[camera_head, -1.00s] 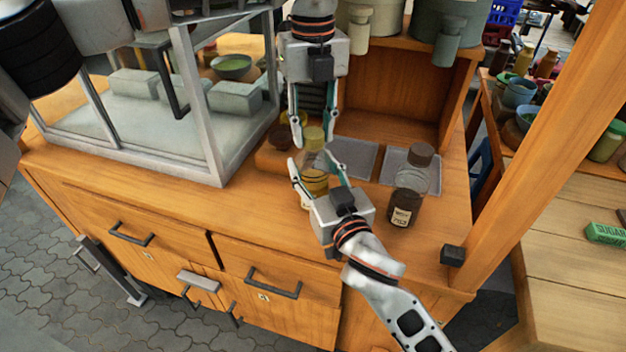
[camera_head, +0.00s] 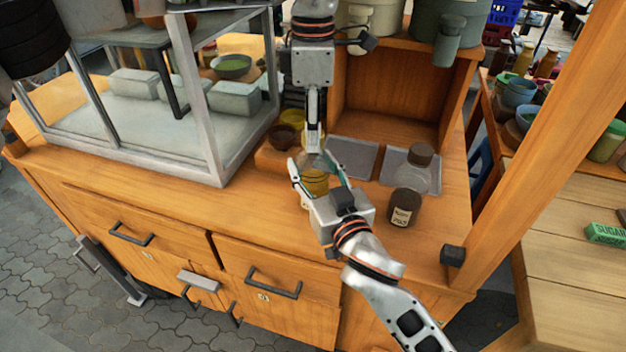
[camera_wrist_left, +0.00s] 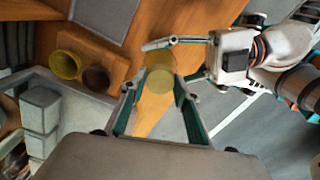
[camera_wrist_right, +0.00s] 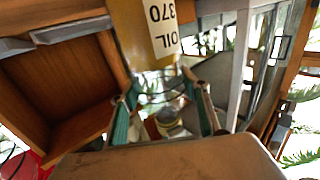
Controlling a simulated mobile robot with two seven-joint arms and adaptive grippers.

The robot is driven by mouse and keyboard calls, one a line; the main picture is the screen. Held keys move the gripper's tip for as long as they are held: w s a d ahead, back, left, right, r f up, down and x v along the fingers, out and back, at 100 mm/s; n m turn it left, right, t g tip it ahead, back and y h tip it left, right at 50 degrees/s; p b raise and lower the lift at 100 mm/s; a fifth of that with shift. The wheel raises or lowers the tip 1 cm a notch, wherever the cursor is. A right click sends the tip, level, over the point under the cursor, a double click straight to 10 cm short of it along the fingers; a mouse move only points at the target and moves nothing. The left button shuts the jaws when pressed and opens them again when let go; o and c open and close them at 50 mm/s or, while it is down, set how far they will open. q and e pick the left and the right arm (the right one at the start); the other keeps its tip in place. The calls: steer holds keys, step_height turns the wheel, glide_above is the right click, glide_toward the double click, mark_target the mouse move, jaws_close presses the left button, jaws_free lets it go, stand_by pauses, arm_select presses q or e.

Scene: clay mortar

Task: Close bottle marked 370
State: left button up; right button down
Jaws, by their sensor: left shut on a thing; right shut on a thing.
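The bottle marked 370 (camera_head: 315,184) stands on the wooden counter, clear above with yellow oil in it. Its OIL 370 label (camera_wrist_right: 162,28) shows upside down in the right wrist view. My right gripper (camera_head: 320,172) is shut on the bottle's body from the front. My left gripper (camera_head: 313,148) points down from above and is shut on the yellow lid (camera_wrist_left: 160,78) at the bottle's top. In the head view the near finger hides the lid, so I cannot tell how tightly it sits on the neck.
A dark bottle with a brown lid (camera_head: 407,195) stands to the right. Grey trays (camera_head: 352,156) lie behind. A yellow cup (camera_wrist_left: 66,64) and a brown cup (camera_wrist_left: 96,78) stand near the glass case (camera_head: 205,110) on the left. The front counter strip is clear.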

arm_select(q)
steer(key=m, duration=0.6)
steer(key=o, duration=1.3)
steer(key=shift+r, duration=3.75)
arm_select(e)
steer(key=c, duration=1)
jaws_free()
